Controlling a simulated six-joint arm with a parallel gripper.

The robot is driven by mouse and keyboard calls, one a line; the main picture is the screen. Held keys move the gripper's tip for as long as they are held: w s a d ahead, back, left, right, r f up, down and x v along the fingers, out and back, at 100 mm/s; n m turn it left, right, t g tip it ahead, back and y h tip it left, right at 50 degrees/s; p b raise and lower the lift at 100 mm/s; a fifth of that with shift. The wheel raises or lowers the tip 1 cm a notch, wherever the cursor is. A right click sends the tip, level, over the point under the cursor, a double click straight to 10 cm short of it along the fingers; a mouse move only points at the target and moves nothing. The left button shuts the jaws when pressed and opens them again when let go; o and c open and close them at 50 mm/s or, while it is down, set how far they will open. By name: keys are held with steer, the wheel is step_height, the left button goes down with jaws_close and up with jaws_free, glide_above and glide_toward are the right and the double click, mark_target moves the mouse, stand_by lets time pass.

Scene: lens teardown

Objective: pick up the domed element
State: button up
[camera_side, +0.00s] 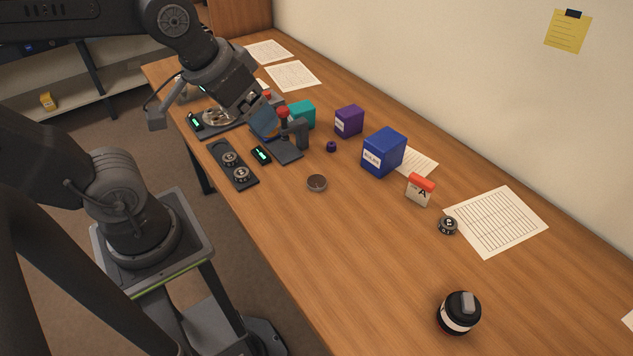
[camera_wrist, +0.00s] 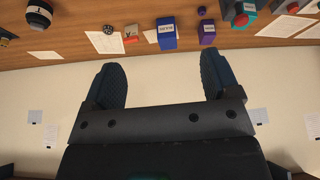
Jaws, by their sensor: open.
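I cannot single out the domed element for certain. A shiny metallic round piece (camera_side: 218,117) lies on a dark base at the far left of the table in the side view, partly behind my arm. A small dark round piece with a pale rim (camera_side: 317,183) lies alone on the wood. My gripper (camera_side: 266,122) hangs over the back left of the table; its blue fingers show in front of the dark devices. In the wrist view my gripper (camera_wrist: 165,80) has its two blue fingers wide apart with nothing between them. That view faces the wall.
A black tray (camera_side: 221,157) holds two labelled discs. A teal box (camera_side: 302,115), a purple box (camera_side: 349,121) and a blue box (camera_side: 383,152) stand towards the wall. A black jar (camera_side: 459,312) stands at the front right. The middle of the table is mostly clear.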

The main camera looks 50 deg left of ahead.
steer(key=w+a+f+n+g, duration=0.25)
steer(key=w+f+n, duration=0.3)
steer(key=w, duration=0.35)
steer(key=n+g+y, duration=0.1)
steer(key=n+g, duration=0.1)
steer(key=n, duration=0.5)
glide_toward(317, 180)
steer(key=f, duration=0.6)
steer(key=a+f, duration=0.1)
steer(key=f, duration=0.2)
steer(key=shift+w+f, duration=0.1)
steer(key=shift+w, duration=0.15)
steer(key=c, duration=1)
